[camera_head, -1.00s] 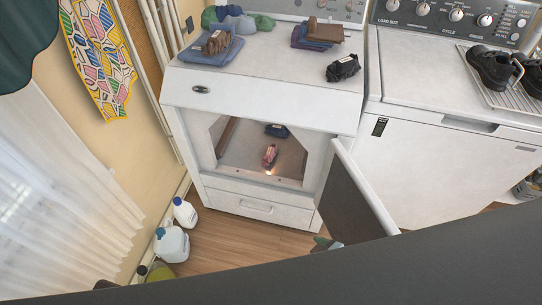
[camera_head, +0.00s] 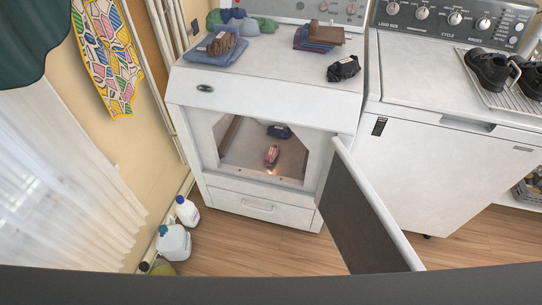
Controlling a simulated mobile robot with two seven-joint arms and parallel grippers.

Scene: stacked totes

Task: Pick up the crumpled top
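Several cloth items could be the crumpled top, and I cannot tell which one it is. A small pink crumpled piece (camera_head: 271,155) lies inside the open dryer (camera_head: 262,98), near the opening. A dark blue piece (camera_head: 279,131) lies further back inside. A black crumpled piece (camera_head: 343,69) lies on the dryer's top at the right. A brown bundle (camera_head: 222,43) sits on a folded blue cloth (camera_head: 213,56) at the top left. A brown folded item (camera_head: 323,33) lies on a dark folded stack (camera_head: 314,46). Neither of my grippers is in view.
The dryer door (camera_head: 368,213) hangs open to the right over the wooden floor. A washer (camera_head: 445,120) stands right of the dryer, with black shoes (camera_head: 489,70) on a rack. White jugs (camera_head: 173,242) stand by the left wall. Floor before the dryer is clear.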

